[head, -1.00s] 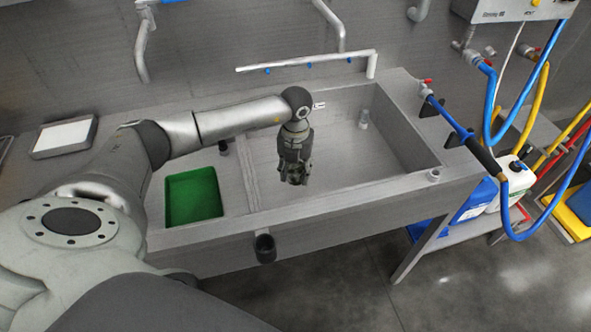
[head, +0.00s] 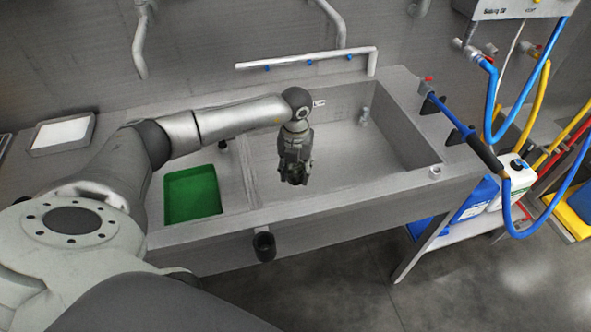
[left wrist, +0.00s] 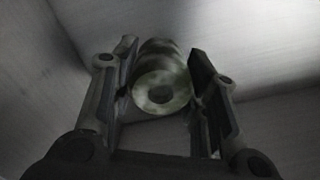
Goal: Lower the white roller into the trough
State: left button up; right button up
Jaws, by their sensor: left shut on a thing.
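My left gripper (head: 294,176) points down over the grey trough (head: 409,132), left of its middle. In the left wrist view the same gripper (left wrist: 161,88) is shut on the white roller (left wrist: 170,78). The roller looks pale, mottled and ringed, with a dark hole in the end facing the camera; one finger is on each side of it. In the head view the fingers mostly hide the roller, and its height above the trough floor is hard to judge. My right gripper is not in view.
A green tray (head: 192,194) lies left of the trough. A white pipe (head: 305,60) runs behind it. A blue spray hose (head: 450,117) rests at the right rim. A dark cup-like holder (head: 264,246) is on the front edge. The trough's right part is mostly clear.

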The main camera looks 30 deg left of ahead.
aim_at(295, 180)
pick_arm(q)
jog(key=shift+f+b, duration=1.45)
jog(key=shift+f, duration=0.55)
dwell(0.6)
jog(key=o, duration=1.1)
jog(key=shift+r, duration=0.1)
notch_tip(295, 180, up, 12)
jog(key=shift+r, duration=0.1)
